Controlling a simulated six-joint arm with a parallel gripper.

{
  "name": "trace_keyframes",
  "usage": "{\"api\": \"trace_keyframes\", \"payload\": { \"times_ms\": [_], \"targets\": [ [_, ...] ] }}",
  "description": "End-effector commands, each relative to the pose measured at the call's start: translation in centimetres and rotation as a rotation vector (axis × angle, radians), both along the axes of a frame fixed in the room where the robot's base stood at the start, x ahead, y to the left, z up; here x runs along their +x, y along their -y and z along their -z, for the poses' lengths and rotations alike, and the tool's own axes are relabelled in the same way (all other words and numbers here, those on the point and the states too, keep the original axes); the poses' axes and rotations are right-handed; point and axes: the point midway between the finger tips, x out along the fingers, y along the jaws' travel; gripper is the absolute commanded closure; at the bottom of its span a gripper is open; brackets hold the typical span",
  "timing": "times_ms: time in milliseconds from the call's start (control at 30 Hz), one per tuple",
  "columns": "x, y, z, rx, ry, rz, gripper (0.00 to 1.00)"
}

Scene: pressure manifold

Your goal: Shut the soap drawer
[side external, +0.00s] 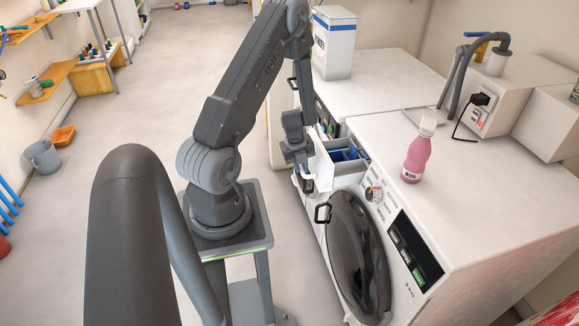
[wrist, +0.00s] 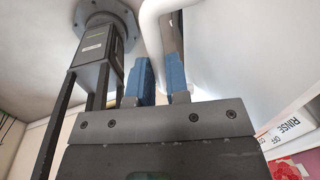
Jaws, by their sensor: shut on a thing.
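The soap drawer (side external: 322,170) is pulled out of the front of the white washing machine (side external: 455,165), with blue compartments showing inside. My gripper (side external: 303,172) is at the drawer's outer front end in the side view. In the wrist view, my gripper's blue fingers (wrist: 160,72) are closed about a white curved bar, which looks like the drawer handle (wrist: 150,22). The exact contact is partly hidden by the fingers.
A pink bottle (side external: 416,155) stands on the machine top, right of the drawer. The round dark door (side external: 357,255) is below, and a dial (side external: 374,194) is beside the drawer. A white box (side external: 334,45) stands on the neighbouring machine. Open floor lies left.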

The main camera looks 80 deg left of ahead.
Motion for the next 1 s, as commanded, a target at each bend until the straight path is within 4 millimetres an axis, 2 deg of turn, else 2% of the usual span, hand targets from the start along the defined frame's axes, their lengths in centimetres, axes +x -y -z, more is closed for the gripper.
{"api": "trace_keyframes", "payload": {
  "times_ms": [33,300,500,700,867,900,1000],
  "targets": [
    [1.4,0.2,0.0,-0.001,0.001,0.011,1.00],
    [7.6,0.2,0.0,0.000,0.001,0.010,1.00],
    [11.0,0.1,0.0,-0.004,0.004,0.006,1.00],
    [12.9,0.1,0.0,-0.007,0.007,0.004,1.00],
    [12.8,0.1,0.0,-0.009,0.005,0.003,1.00],
    [12.8,0.1,0.0,-0.009,0.005,0.003,0.83],
    [12.8,0.1,0.0,-0.009,0.005,0.003,0.73]
  ]
}}
